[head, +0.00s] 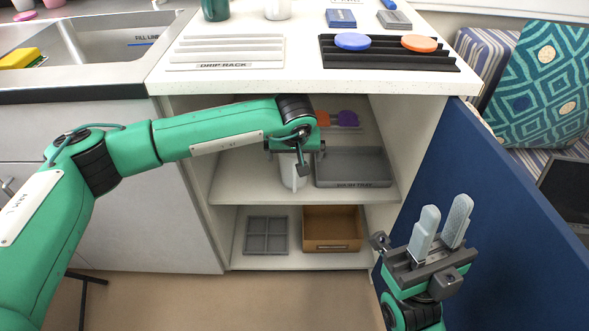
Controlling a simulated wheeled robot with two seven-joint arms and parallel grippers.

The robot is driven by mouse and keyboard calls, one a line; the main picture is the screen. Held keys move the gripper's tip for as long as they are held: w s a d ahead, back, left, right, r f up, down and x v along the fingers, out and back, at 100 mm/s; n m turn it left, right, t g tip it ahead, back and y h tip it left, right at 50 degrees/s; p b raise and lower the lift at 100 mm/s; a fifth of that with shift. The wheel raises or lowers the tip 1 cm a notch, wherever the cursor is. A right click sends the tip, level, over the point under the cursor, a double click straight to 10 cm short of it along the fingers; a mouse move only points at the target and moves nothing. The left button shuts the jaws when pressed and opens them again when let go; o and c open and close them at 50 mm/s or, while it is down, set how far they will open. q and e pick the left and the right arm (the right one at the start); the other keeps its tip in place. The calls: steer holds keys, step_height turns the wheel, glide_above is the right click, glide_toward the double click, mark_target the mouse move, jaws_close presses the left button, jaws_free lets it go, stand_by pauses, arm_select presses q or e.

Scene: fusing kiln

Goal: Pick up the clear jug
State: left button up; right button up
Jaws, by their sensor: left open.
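I cannot make out a clear jug for certain. A pale container (277,9) stands on the countertop at the top edge, cut off by the frame, and I cannot tell if it is the jug. My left gripper (294,181) reaches into the open cabinet over the upper shelf. Its pale fingers point down and are partly hidden behind the wrist, and anything between them is hidden. It is open. My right gripper (446,208) is at the lower right by the blue door, with its two grey fingers up, apart and empty.
A grey tray (352,181) lies on the upper shelf right of my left gripper. The lower shelf holds a divided grey tray (266,236) and a brown bin (332,245). A blue door (480,165) stands open at right. The countertop (300,84) overhangs the cabinet.

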arm_select(q)
steer(key=x, duration=0.1)
steer(key=b+x, duration=0.1)
steer(key=x, duration=0.1)
steer(key=w+x, duration=0.1)
steer(key=x, duration=0.1)
steer(key=shift+w, duration=0.2)
steer(key=c, duration=1)
steer(key=shift+c, duration=0.5)
steer(key=shift+r, duration=0.15)
